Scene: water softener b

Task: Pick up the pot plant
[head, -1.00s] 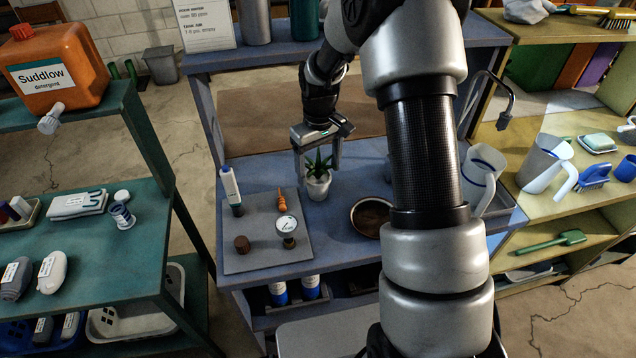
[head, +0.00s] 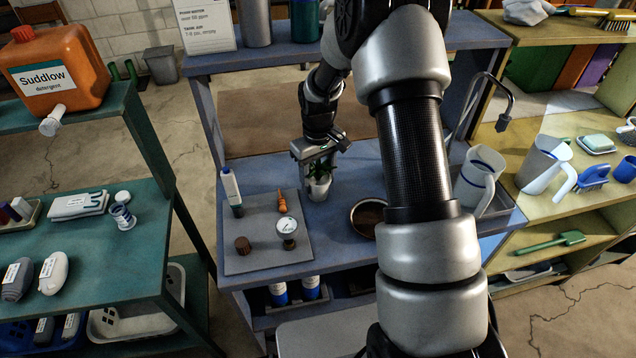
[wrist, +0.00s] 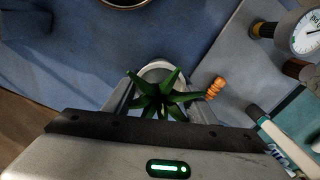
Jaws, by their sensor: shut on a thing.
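The pot plant, a small white pot (head: 319,189) with spiky green leaves, is on the blue bench at the right edge of the grey mat in the head view. My gripper (head: 318,178) is above and around it, pointing down, shut on the pot. In the wrist view the green leaves (wrist: 163,97) stand between the two fingers, with the white pot rim (wrist: 160,70) behind them. The pot looks upright. Whether its base touches the bench cannot be told.
The grey mat (head: 262,256) to the left holds a white bottle (head: 231,187), an orange tool (head: 282,203), a gauge (head: 287,228) and a brown knob (head: 242,245). A round brown dish (head: 366,217) lies right of the plant. A white jug (head: 478,178) stands farther right.

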